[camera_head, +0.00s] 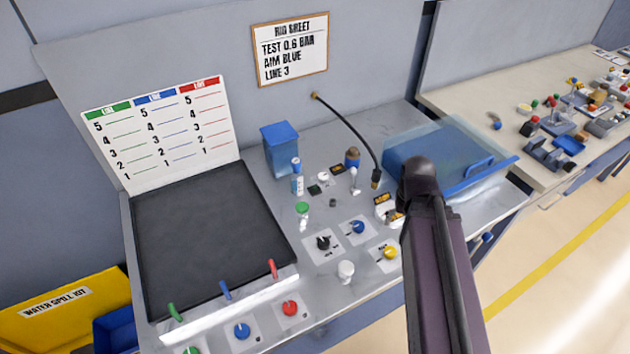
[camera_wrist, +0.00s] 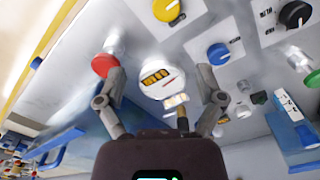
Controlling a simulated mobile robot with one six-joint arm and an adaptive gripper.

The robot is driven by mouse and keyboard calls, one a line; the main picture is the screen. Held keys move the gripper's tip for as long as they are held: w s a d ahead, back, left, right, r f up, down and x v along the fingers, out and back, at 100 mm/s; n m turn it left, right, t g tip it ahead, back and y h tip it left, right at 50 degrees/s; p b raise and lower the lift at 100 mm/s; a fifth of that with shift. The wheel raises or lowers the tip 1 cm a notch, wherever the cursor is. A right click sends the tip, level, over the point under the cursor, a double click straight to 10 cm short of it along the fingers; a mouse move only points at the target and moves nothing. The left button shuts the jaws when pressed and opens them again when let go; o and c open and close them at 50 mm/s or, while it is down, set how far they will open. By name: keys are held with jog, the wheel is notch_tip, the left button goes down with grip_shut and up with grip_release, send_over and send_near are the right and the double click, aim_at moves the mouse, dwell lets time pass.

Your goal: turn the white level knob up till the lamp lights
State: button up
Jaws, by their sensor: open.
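Two white knob-like parts show in the head view: a small white one (camera_head: 323,177) beside a dark square near the back of the panel, and a white stub (camera_head: 346,270) near the front. I cannot tell which is the level knob. A brownish dome (camera_head: 352,157) stands at the panel's back; I cannot tell if it is the lamp or lit. My gripper (camera_wrist: 160,92) is open in the wrist view, its fingers spread on either side of a white round unit with yellow displays (camera_wrist: 158,78). A red knob (camera_wrist: 103,65) is close to the left finger. My arm hides part of the panel's right side.
Blue knob (camera_head: 358,227), yellow knob (camera_head: 390,252), black knob (camera_head: 323,243) and a green-topped post (camera_head: 302,208) crowd the panel. A hose (camera_head: 348,128) hangs behind. A blue tray (camera_head: 440,165) is at right. The dark board (camera_head: 212,240) on the left is bare.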

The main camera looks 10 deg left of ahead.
notch_tip(320, 180, up, 2)
jog(key=n+p, duration=0.2)
jog(key=n, duration=0.2)
send_over(323, 176)
jog(key=shift+r, duration=0.15)
notch_tip(323, 176, down, 14)
jog(key=b, duration=1.3)
jog(key=shift+r+b, duration=0.1)
jog(key=shift+b, duration=0.2)
jog(key=c, duration=1.1)
